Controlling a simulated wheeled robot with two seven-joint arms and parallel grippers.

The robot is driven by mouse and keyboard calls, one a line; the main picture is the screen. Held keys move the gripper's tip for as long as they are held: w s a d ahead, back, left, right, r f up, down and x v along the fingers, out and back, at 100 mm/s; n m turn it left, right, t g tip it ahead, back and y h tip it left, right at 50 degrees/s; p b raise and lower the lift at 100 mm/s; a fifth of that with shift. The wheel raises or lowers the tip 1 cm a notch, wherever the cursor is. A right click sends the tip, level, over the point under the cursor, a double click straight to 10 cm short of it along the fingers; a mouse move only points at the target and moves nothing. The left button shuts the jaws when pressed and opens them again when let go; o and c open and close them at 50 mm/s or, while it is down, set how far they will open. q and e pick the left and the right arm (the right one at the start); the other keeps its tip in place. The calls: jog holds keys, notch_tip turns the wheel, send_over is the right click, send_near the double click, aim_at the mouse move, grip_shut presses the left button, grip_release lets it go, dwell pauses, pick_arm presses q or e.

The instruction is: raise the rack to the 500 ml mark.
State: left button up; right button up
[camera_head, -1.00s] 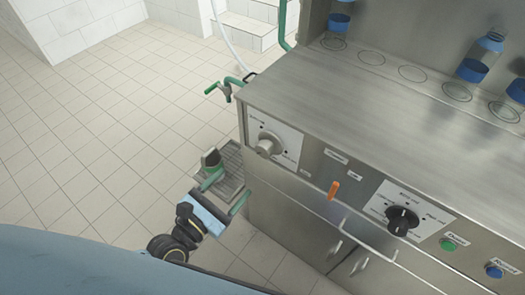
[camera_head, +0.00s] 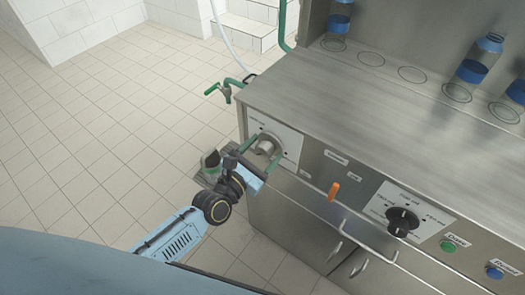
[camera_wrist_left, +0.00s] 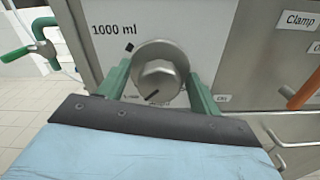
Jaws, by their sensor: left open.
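The round metal knob (camera_head: 266,144) sits on a white dial plate (camera_head: 291,141) at the left of the steel machine's front. In the left wrist view the knob (camera_wrist_left: 158,75) shows a dark line low on its face, toward the lower left. "1000 ml" is printed at the plate's upper left; the lower labels are partly covered and unreadable. My left gripper (camera_head: 260,155) is open, its green fingers (camera_wrist_left: 203,94) on either side of the knob. I cannot tell whether they touch it. My right gripper is not in view. No mark reading 500 ml is legible.
An orange lever (camera_head: 334,190), a black knob (camera_head: 403,219) and green (camera_head: 448,245) and blue (camera_head: 494,271) buttons lie to the right. A handrail (camera_head: 367,240) sticks out below. A green-handled tap (camera_head: 222,90) is at the left corner. Bottles (camera_head: 487,48) stand behind the bare steel top.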

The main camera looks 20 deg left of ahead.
pick_arm(q)
jog(key=c, duration=1)
jog(key=shift+o, duration=0.2)
